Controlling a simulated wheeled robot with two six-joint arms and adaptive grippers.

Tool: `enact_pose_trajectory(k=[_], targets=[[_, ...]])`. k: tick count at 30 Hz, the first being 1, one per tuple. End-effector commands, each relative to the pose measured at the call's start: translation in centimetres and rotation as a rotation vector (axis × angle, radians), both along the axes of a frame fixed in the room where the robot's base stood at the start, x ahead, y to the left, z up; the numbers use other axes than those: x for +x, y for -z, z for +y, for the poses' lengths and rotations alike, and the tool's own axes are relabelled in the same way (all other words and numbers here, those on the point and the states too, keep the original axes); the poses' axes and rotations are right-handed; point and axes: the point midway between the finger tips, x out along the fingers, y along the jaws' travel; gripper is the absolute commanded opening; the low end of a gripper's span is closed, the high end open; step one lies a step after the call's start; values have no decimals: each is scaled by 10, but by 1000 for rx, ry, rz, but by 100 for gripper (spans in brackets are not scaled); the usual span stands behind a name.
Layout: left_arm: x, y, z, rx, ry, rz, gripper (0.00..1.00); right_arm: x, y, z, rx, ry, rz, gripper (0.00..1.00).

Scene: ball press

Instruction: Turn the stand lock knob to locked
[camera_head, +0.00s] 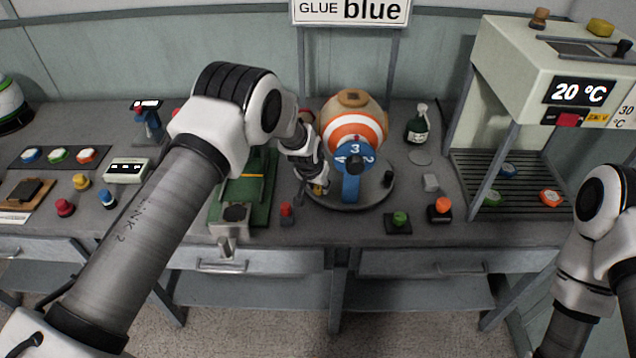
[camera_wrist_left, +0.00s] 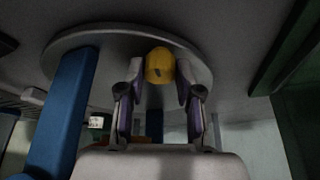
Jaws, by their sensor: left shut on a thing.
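The round grey stand (camera_head: 378,198) carries a blue post (camera_head: 351,188) with a dial numbered 2, 3 and 4. An orange, white and tan ball (camera_head: 355,120) sits behind the dial. The yellow stand lock knob (camera_head: 319,189) is at the left front of the stand, partly hidden by my left gripper (camera_head: 316,182). In the left wrist view the knob (camera_wrist_left: 160,64) sits between the two fingertips of the left gripper (camera_wrist_left: 160,76), which is shut on it. Its lock marking cannot be read. My right arm shows at the right edge, its gripper outside the picture.
A red button (camera_head: 286,211) and a green press (camera_head: 241,190) stand left of the stand. Green (camera_head: 399,219) and orange (camera_head: 442,206) buttons stand at its right front. A dark bottle (camera_head: 419,127) is behind right. A machine reading 20 °C (camera_head: 545,75) fills the right.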

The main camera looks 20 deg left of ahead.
Motion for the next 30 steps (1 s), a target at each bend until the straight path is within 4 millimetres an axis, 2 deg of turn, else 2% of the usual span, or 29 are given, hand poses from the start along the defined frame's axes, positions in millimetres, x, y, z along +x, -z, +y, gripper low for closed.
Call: enact_pose_trajectory(k=[5, 18, 24, 30], targets=[[0, 5, 2, -2, 134, 1, 0, 0, 10, 0, 0, 0, 0, 40], [2, 11, 4, -1, 556, -2, 0, 0, 98, 0, 0, 0, 0, 40], [3, 8, 5, 2, 749, -3, 0, 0, 126, 0, 0, 0, 0, 40], [4, 6, 6, 1, 939, 0, 0, 0, 143, 0, 0, 0, 0, 40]])
